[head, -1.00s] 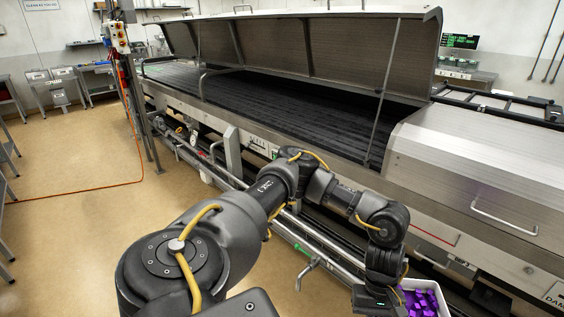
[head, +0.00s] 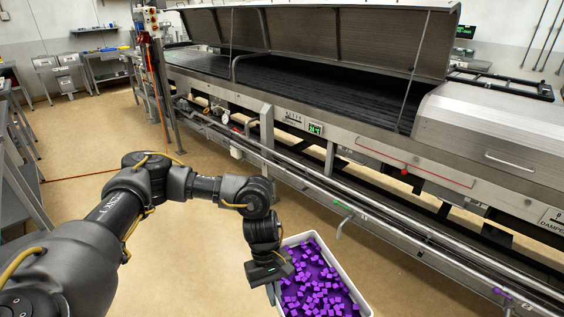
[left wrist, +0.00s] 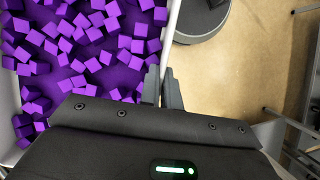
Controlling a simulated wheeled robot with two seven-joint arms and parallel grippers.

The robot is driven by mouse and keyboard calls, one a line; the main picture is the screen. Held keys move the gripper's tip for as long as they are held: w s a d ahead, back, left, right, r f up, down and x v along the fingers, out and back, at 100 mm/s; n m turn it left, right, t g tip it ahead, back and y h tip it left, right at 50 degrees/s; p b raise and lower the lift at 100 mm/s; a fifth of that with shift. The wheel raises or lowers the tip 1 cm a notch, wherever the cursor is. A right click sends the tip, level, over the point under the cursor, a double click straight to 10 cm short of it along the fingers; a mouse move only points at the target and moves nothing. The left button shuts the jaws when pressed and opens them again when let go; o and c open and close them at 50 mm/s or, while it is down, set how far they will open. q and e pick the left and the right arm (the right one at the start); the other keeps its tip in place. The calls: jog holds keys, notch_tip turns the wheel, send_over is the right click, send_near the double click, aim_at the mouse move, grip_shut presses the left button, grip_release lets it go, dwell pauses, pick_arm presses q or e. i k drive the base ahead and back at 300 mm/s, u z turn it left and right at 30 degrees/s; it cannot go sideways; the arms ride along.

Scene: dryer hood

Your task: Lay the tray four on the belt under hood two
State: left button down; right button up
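A white tray (head: 354,287) full of small purple cubes (head: 312,280) is at the bottom centre of the head view, in front of the dryer. My left gripper (head: 272,284) is at its left rim. In the left wrist view the two fingers (left wrist: 163,88) stand either side of the tray wall (left wrist: 170,38), closed on it. No number shows on the tray. The dark belt (head: 300,92) lies under a long raised hood (head: 350,42), open along the front. No hood number is readable. My right gripper is not in view.
A closed steel cover (head: 495,125) adjoins the raised hood on the right. A thin strut (head: 420,70) crosses the opening near its right end. Pipes (head: 350,200) and a red handle rail (head: 415,171) run along the dryer's front.

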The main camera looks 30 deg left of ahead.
aim_at(333, 100)
jog(key=u, duration=0.35)
jog(key=i, duration=0.4)
jog(key=u, duration=0.65)
jog(key=i, duration=1.9)
jog(key=z, duration=1.25)
jog(key=i, duration=0.35)
jog(key=z, duration=0.3)
